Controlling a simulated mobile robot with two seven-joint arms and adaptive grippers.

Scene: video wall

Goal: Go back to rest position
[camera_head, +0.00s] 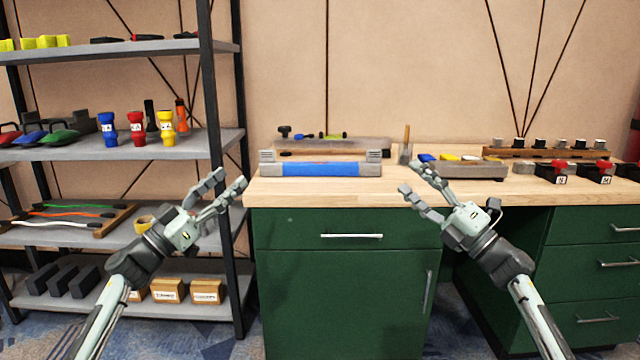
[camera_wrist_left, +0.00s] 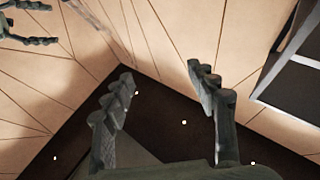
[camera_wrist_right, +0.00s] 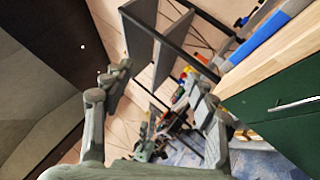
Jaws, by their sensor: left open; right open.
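My left gripper (camera_head: 226,188) is open and empty in the head view, raised in front of the shelf's right post and left of the workbench. Its two fingers also show spread apart in the left wrist view (camera_wrist_left: 168,90), with only wall and dark ceiling beyond. My right gripper (camera_head: 414,184) is open and empty, raised before the front edge of the workbench. Its fingers are spread in the right wrist view (camera_wrist_right: 160,90), with nothing between them. Neither gripper appears to touch anything.
The wooden workbench (camera_head: 420,196) has green drawers (camera_head: 345,275). A blue and grey device (camera_head: 320,168) lies near its front edge. A grey tray (camera_head: 470,171) and black boxes with red tops (camera_head: 555,172) stand further right. A metal shelf (camera_head: 90,152) holds colored flashlights and other goods at left.

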